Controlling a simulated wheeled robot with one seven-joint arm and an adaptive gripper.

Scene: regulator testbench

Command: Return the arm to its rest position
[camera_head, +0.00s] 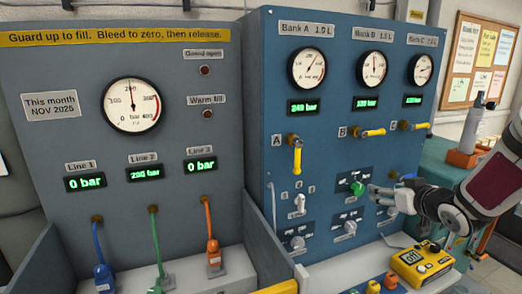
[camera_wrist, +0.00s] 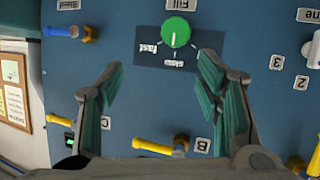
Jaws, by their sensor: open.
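My gripper (camera_head: 376,196) reaches in from the right in the head view, in front of the blue panel (camera_head: 262,120). Its fingers point at the panel near the green fill knob (camera_head: 357,187). In the wrist view my gripper (camera_wrist: 158,82) is open, with two teal-padded fingers spread wide and nothing between them. The green knob (camera_wrist: 175,32) shows there just beyond the fingertips; I cannot tell whether the right finger touches it. Part of my arm covers the panel's lower right in the head view.
Yellow valve handles A (camera_head: 296,158), B (camera_head: 372,132) and C (camera_head: 414,127) stick out from the panel. A yellow pendant box (camera_head: 422,264) with a knob marked "off" lies on the ledge below my arm. A grey panel with hoses (camera_head: 155,245) stands at left.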

